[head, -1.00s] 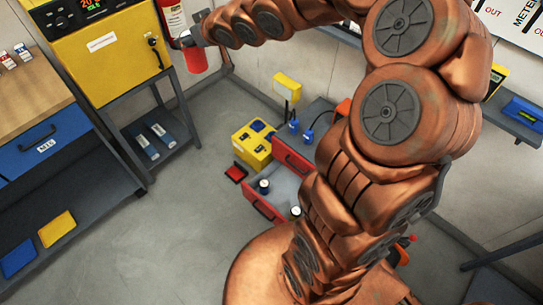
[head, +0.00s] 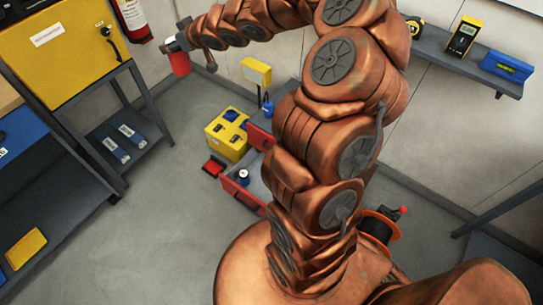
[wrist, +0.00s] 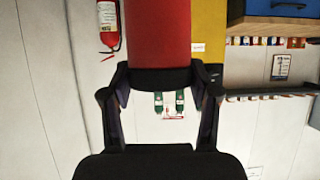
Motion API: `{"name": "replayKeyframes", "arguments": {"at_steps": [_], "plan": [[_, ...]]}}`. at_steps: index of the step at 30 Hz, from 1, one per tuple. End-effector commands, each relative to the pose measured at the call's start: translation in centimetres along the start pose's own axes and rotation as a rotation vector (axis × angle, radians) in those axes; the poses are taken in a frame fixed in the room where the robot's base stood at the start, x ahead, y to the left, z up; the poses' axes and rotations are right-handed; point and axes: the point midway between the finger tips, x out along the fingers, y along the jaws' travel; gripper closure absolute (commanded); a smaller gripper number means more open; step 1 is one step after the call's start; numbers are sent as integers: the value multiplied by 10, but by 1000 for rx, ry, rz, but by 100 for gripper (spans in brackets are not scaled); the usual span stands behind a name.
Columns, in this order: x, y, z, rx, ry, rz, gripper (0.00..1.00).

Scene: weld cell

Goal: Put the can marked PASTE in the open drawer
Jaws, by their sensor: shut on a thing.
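My gripper (head: 177,48) is shut on a red can (head: 180,64) and holds it up in the air at the upper left of the head view. In the wrist view the red can (wrist: 159,30) stands out between the fingers of my gripper (wrist: 160,82); no PASTE marking shows on the side I see. The open drawer (head: 250,199) is red with a grey inside and lies low, partly hidden behind my arm. A small dark can with a pale top (head: 243,177) stands in it. The held can is apart from the drawer, up and to its left.
A yellow box with blue sockets (head: 228,135) and a small red box (head: 213,166) are beside the drawer. A yellow cabinet (head: 65,65) on a dark stand and a fire extinguisher (head: 132,18) are at the left. A wall shelf (head: 440,52) carries instruments at the right. Floor left of the drawer is clear.

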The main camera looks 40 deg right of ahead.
Motion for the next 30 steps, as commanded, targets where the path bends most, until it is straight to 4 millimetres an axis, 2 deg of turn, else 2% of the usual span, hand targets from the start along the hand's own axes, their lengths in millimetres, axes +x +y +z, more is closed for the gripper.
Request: {"name": "replayKeyframes", "arguments": {"at_steps": [7,11,12,21,30], "plan": [[23,24,44,-1,-5,2,91],[31,35,61,-1,-3,1,91],[39,42,78,-2,-5,0,91],[87,92,188,-14,-5,-24,91],[129,125,307,-37,-3,-74,91]]}}
